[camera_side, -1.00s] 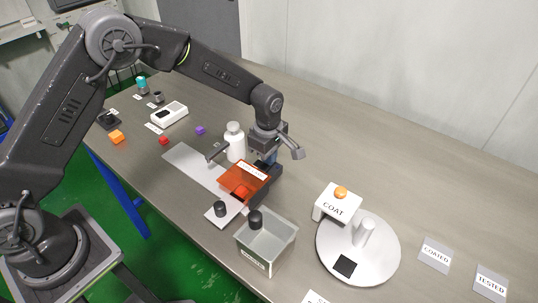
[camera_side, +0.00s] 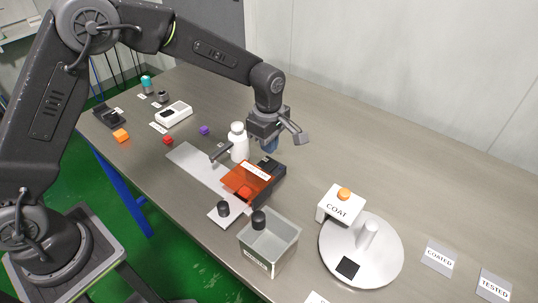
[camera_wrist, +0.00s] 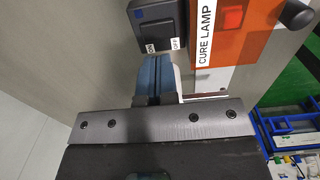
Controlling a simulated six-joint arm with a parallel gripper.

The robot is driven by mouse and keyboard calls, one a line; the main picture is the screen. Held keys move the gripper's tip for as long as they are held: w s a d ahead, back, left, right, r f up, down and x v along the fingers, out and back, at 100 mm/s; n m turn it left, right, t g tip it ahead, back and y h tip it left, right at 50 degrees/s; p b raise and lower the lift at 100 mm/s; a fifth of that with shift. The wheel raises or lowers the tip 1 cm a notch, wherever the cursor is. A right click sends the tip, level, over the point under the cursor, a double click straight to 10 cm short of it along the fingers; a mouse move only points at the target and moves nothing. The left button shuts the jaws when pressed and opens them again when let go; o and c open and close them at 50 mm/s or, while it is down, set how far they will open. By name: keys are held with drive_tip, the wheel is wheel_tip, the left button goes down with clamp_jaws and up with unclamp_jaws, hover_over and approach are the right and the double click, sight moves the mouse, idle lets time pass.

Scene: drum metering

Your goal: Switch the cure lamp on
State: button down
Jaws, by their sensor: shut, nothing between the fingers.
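The cure lamp (camera_side: 247,180) is a translucent orange hood with a white label; its CURE LAMP label also shows in the wrist view (camera_wrist: 205,35). A black switch box (camera_wrist: 162,25) adjoins it, with ON and OFF tags on its near edge and a small blue mark on top. The same box (camera_side: 272,171) shows in the side view. Whether the switch is on or off I cannot tell. My gripper (camera_wrist: 152,62) has blue fingers, shut and empty, at the tag edge of the box in the wrist view. In the side view my gripper (camera_side: 269,147) hangs above the box.
A white bottle (camera_side: 238,145) stands left of my gripper. A red block (camera_side: 244,191) shows under the hood.

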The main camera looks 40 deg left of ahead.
sight(273, 163)
wheel_tip(273, 163, up, 9)
drive_tip(key=shift+f, duration=0.15)
idle(0.4)
drive_tip(key=shift+w+f, duration=0.1)
drive_tip(key=shift+w, duration=0.55)
drive_tip(key=shift+f, duration=0.1)
wheel_tip(273, 163, down, 14)
drive_tip(key=shift+w+r, duration=0.1)
